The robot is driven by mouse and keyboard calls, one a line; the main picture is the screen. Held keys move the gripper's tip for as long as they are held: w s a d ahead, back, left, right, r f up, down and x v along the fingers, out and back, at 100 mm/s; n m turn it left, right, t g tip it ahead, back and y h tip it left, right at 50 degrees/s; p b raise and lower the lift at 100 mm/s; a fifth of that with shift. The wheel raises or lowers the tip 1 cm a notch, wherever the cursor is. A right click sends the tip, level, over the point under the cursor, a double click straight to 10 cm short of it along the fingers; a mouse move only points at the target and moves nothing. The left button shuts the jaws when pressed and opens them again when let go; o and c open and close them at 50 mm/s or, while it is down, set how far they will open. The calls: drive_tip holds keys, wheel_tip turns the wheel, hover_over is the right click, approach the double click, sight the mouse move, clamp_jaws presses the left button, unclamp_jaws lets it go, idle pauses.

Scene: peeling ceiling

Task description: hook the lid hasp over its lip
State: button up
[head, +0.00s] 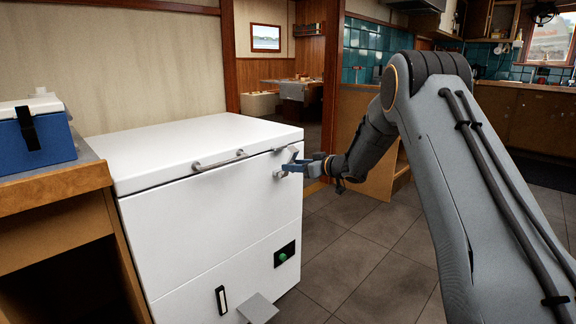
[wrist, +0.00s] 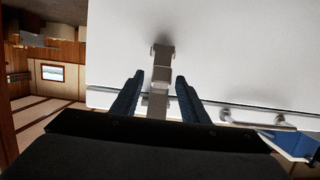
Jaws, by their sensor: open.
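A white chest freezer with its lid (head: 190,142) down stands left of my arm. The metal lid hasp (head: 291,153) is at the right end of the lid's front edge. In the wrist view the hasp (wrist: 157,100) is a grey strip running between my fingers across the lid seam. The lip (wrist: 162,52) is a small metal catch on the white front, just past the hasp's end; it also shows in the head view (head: 278,173). My gripper (head: 292,168) is open, its blue fingers (wrist: 160,78) either side of the hasp with gaps. I cannot tell whether hasp and lip touch.
A bar handle (head: 219,160) runs along the lid's front edge, left of the hasp. A foot pedal (head: 258,308) juts out low on the front. A wooden counter with a blue cooler (head: 40,140) stands at left. The tiled floor (head: 350,250) is clear.

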drive_tip(key=v, duration=0.2)
drive_tip(key=shift+s+d, duration=0.2)
drive_tip(key=shift+d, duration=0.05)
